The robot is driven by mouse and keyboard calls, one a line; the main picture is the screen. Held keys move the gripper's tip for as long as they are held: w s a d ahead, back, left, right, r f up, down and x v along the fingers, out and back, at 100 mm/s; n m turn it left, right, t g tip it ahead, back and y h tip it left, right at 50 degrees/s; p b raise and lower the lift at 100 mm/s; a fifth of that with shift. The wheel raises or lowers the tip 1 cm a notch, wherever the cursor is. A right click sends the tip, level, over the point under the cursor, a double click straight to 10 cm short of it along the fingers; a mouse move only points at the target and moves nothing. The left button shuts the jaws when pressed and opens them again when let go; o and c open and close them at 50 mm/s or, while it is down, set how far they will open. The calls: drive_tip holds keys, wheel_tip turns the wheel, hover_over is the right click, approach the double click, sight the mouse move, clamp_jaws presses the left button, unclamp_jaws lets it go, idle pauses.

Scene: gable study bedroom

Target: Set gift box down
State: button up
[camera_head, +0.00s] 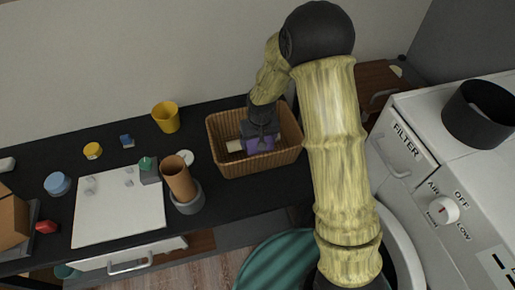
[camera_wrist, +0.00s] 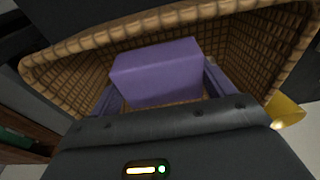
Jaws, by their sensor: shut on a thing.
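The gift box is a small purple block (camera_wrist: 157,72), seen large in the wrist view between my two fingers. In the head view the purple box (camera_head: 260,144) shows partly under my gripper (camera_head: 259,135). My gripper reaches down into a woven wicker basket (camera_head: 277,165) on the black counter. My gripper (camera_wrist: 160,92) is shut on the purple box, inside the basket's walls. The basket rim (camera_wrist: 130,27) surrounds it in the wrist view. Whether the box touches the basket floor is hard to tell.
A pale item (camera_head: 234,146) lies in the basket beside my gripper. A yellow cup (camera_head: 166,117) stands left of the basket. A brown cylinder (camera_head: 179,178) in a grey holder and a white board (camera_head: 119,208) are further left. A white machine (camera_head: 445,160) stands right.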

drive_tip(key=shift+f, duration=0.85)
drive_tip(key=shift+f, duration=1.9)
drive_tip(key=shift+f, duration=0.4)
drive_tip(key=shift+f, duration=0.2)
drive_tip(key=o, duration=1.1)
